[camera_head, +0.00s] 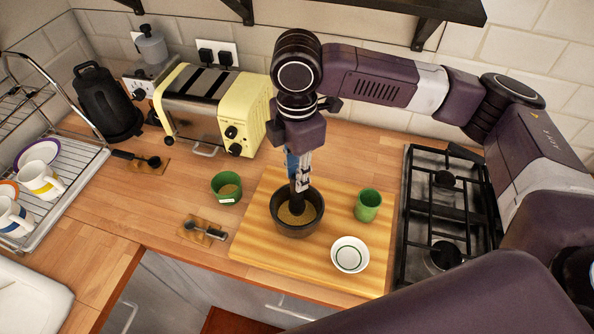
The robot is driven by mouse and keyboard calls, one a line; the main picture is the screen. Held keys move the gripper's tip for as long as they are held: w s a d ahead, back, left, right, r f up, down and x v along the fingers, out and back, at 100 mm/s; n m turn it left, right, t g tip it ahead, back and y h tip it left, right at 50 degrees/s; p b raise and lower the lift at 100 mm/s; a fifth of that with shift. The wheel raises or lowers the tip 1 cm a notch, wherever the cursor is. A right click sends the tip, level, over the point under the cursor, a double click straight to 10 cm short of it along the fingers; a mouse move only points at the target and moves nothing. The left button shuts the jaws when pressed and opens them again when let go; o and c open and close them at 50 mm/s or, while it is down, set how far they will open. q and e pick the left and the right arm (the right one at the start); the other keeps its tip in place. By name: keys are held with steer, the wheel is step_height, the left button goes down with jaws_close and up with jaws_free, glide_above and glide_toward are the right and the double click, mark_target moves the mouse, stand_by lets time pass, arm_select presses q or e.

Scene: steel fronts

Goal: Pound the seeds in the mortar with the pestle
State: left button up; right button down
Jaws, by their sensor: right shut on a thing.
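A dark mortar (297,229) stands upright on the wooden board, with tan seeds (306,214) visible inside it. My right gripper (300,172) points straight down above the mortar and is shut on the dark pestle (297,204). The pestle is upright and its lower end is inside the mortar, among the seeds. The gripper hides its upper part, and I cannot see exactly where its tip meets the bowl. My left gripper is not in view.
The board (262,250) also bears a green cup (368,204) and a white bowl (350,255). A green tub (227,187) and a spoon on a rest (204,230) lie left. A toaster (213,110) stands behind, a gas hob (446,215) right, a dish rack (75,185) far left.

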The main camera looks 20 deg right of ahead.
steer(key=shift+f+b, duration=0.3)
steer(key=shift+f, duration=1.2)
step_height(320, 180, up, 2)
steer(key=p, duration=0.3)
steer(key=shift+r, duration=0.1)
steer(key=shift+r+p, duration=0.5)
steer(key=shift+r, duration=0.1)
steer(key=shift+f, duration=0.15)
